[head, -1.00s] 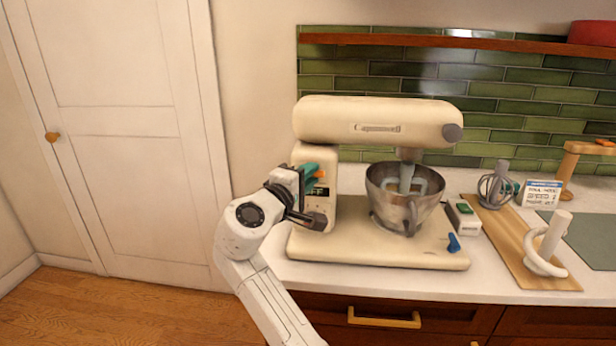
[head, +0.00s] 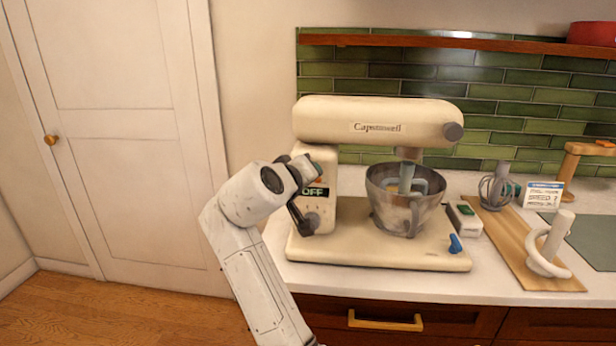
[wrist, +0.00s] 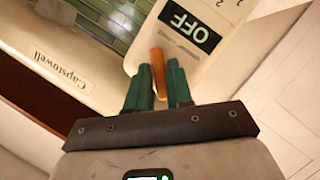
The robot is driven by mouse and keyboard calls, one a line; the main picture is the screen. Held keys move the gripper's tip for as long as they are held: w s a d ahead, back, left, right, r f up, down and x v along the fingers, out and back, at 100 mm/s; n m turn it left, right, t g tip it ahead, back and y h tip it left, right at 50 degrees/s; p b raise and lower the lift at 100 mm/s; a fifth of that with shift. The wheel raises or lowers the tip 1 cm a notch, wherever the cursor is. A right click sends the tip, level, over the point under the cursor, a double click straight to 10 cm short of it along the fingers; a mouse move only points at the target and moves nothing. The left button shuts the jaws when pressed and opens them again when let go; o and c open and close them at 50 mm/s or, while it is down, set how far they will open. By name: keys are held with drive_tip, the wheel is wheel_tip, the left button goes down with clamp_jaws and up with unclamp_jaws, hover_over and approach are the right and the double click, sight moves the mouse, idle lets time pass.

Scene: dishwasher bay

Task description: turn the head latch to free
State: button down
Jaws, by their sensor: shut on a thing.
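The cream stand mixer (head: 370,120) stands on the counter with its head level over a metal bowl (head: 388,212). The head latch, an orange-brown lever (wrist: 158,68), shows in the wrist view beside the black OFF label (wrist: 188,27). My gripper (head: 314,166) is at the left end of the mixer, at its column under the head. In the wrist view, the green fingers of my gripper (wrist: 160,84) are shut around the latch, one on each side. The latch is mostly hidden by my gripper in the head view.
A blue lever (head: 455,243) is on the mixer base. To the right are a wooden board (head: 515,245) with a whisk (head: 495,185) and a white dough hook (head: 550,245), and a small card (head: 545,193). A white door (head: 125,150) is at left.

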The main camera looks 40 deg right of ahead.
drive_tip(key=shift+s+d+m+t+y+b, duration=0.1)
drive_tip(key=shift+m+t+y+b, duration=0.15)
drive_tip(key=shift+m+t+y, duration=0.5)
drive_tip(key=shift+a+m+t+y+b, duration=0.1)
drive_tip(key=shift+m+y+b, duration=0.15)
drive_tip(key=shift+m, duration=0.95)
drive_tip(key=shift+s+d+m+t+y+b, duration=0.1)
drive_tip(key=shift+m+t+y+b, duration=0.1)
drive_tip(key=shift+m+t+y, duration=0.55)
drive_tip(key=shift+m+g, duration=0.3)
drive_tip(key=shift+m, duration=0.1)
drive_tip(key=c, duration=1.1)
unclamp_jaws()
drive_tip(key=shift+o, duration=0.2)
drive_tip(key=shift+h, duration=0.25)
drive_tip(key=shift+r, duration=0.1)
drive_tip(key=v, duration=1)
drive_tip(key=shift+s+a, duration=0.2)
drive_tip(key=shift+s, duration=0.05)
